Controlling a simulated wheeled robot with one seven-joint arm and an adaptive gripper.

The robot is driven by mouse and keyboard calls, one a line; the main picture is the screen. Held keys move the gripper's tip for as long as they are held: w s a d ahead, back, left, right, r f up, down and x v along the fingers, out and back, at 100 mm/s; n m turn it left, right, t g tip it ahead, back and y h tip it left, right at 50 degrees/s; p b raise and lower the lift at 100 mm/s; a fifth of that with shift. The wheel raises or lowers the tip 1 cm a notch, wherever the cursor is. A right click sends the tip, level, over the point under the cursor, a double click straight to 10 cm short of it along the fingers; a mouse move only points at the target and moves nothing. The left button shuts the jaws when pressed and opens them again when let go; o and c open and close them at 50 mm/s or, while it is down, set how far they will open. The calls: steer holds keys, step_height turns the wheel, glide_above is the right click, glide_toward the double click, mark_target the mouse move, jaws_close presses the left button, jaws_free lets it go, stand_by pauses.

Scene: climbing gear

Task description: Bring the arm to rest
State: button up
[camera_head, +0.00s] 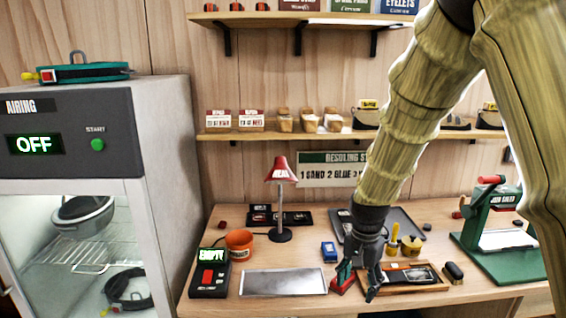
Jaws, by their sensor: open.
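My arm (398,125) reaches down from the upper right over the workbench (235,297). My gripper (358,286) is at its lower end, pointing down, low over the front of the bench. Its dark fingers are spread apart. A small red thing (341,284) shows at the left finger; I cannot tell whether they touch. A wooden tray (436,286) with dark items lies just right of the fingers, and the right finger overlaps its left end in the picture.
A metal plate (284,282), a black device reading EMPTY (210,278), an orange cup (240,243) and a red lamp (281,170) stand left of the gripper. A green press (490,235) stands right. An airing cabinet (100,130) fills the left. Shelves (270,135) line the wall.

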steer(key=s+d+f+n, duration=0.2)
steer(key=s+f, duration=0.5)
steer(key=f, duration=0.6)
steer(key=s+d+f+n, duration=0.15)
steer(key=s+f, duration=0.55)
steer(key=f, duration=0.7)
steer(key=s+f+n, duration=0.2)
steer(key=s+f, duration=0.3)
steer(key=s, duration=0.6)
steer(key=s+f+n, duration=0.2)
steer(key=s+f, duration=0.4)
steer(key=s, duration=0.5)
steer(key=shift+s+d+n, duration=0.15)
steer(key=shift+s+n, duration=0.05)
steer(key=shift+n, duration=0.15)
